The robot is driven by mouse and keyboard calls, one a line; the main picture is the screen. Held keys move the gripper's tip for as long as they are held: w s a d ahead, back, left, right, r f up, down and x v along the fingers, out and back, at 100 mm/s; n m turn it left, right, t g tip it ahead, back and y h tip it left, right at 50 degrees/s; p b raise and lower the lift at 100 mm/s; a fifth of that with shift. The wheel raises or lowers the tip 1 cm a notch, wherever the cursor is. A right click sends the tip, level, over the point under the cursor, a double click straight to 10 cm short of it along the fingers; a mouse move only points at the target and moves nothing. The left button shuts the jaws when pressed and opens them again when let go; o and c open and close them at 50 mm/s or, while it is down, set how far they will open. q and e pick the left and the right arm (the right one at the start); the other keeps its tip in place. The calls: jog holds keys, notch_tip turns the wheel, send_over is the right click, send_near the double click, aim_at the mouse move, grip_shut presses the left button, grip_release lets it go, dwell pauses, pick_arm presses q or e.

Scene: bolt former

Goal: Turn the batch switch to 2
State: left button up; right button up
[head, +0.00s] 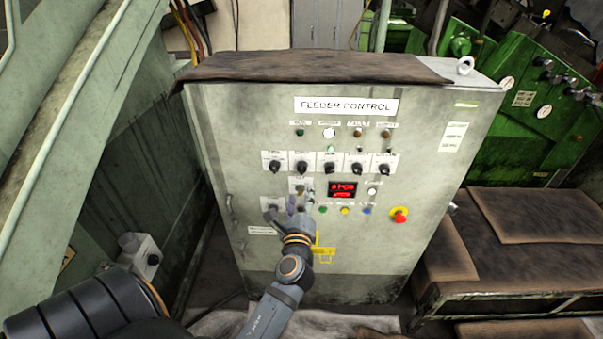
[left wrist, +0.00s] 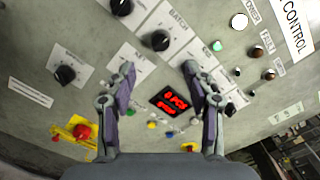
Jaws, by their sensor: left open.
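The feeder control cabinet (head: 228,120) stands in front of me with a row of black rotary knobs on white plates. The batch switch (left wrist: 155,40) is a black knob beside the BATCH label in the left wrist view. It appears to be the second knob from the left (head: 302,168) in the head view; its pointer setting is too small to read. My left gripper (head: 299,202) is below this row, open and empty. Its two fingers (left wrist: 160,85) are spread in the left wrist view, with the batch switch beyond them. My right gripper is not in view.
A red digital display (head: 343,189) is right of my left gripper. A red and yellow stop button (head: 399,215) is lower right. Another knob (left wrist: 65,73) shows left in the left wrist view. Dark-covered benches (head: 540,228) stand at right.

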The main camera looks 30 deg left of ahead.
aim_at(302, 171)
pick_arm(q)
jog(key=p+x, duration=0.3)
jog(key=x, duration=0.6)
jog(key=shift+w+a, duration=0.1)
jog(key=shift+w, duration=0.3)
jog(key=shift+w+a, duration=0.2)
jog(key=shift+w, duration=0.15)
grip_shut()
